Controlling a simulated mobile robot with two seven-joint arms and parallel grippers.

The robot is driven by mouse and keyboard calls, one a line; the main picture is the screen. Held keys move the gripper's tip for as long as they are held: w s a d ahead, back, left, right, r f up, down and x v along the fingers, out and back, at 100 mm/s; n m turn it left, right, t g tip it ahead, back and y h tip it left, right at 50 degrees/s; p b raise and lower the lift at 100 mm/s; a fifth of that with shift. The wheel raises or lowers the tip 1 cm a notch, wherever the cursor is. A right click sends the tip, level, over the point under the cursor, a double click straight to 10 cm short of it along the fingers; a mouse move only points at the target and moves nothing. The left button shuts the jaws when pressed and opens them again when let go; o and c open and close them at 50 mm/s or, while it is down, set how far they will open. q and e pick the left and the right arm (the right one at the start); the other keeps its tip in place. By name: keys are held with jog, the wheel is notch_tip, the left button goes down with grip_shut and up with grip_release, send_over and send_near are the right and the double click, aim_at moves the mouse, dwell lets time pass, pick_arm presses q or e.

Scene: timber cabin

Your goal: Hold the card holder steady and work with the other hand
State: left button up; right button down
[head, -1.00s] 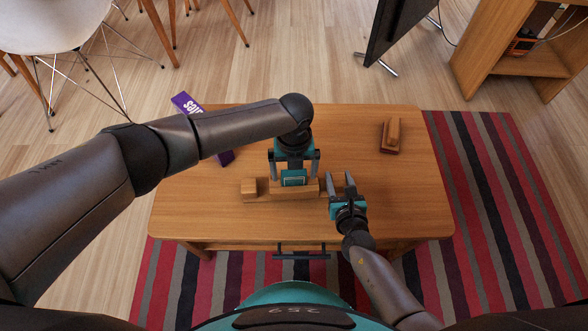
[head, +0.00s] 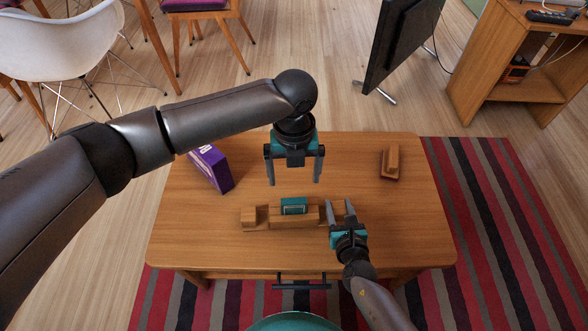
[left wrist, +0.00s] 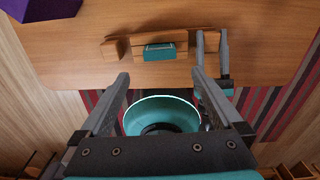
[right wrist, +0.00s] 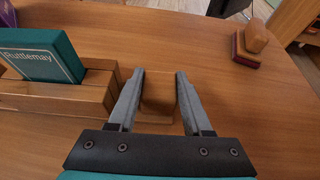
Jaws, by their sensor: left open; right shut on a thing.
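The wooden card holder (head: 278,223) lies near the front middle of the table, with a block at each end. A teal card pack (head: 293,206) stands in its slot; in the right wrist view the pack (right wrist: 40,55) reads "Ruttlemay" and leans slightly. My right gripper (head: 341,206) is shut on the holder's right end block (right wrist: 158,95), one finger on each side. My left gripper (head: 294,182) is open and empty, above and behind the pack and apart from it. The left wrist view also shows the pack (left wrist: 160,52) clear of the left fingers.
A purple box (head: 211,169) stands at the table's left side. A wooden block with a dark red base (right wrist: 250,45) stands at the back right; it also shows in the head view (head: 390,161). The table top (head: 400,225) is clear right of my right gripper.

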pick_arm(q)
jog(key=shift+r, duration=0.55)
notch_tip(320, 180, up, 7)
dwell(0.5)
pick_arm(e)
jog(key=shift+c, duration=1.2)
grip_release()
jog(key=shift+s, duration=0.1)
jog(key=v, duration=1.2)
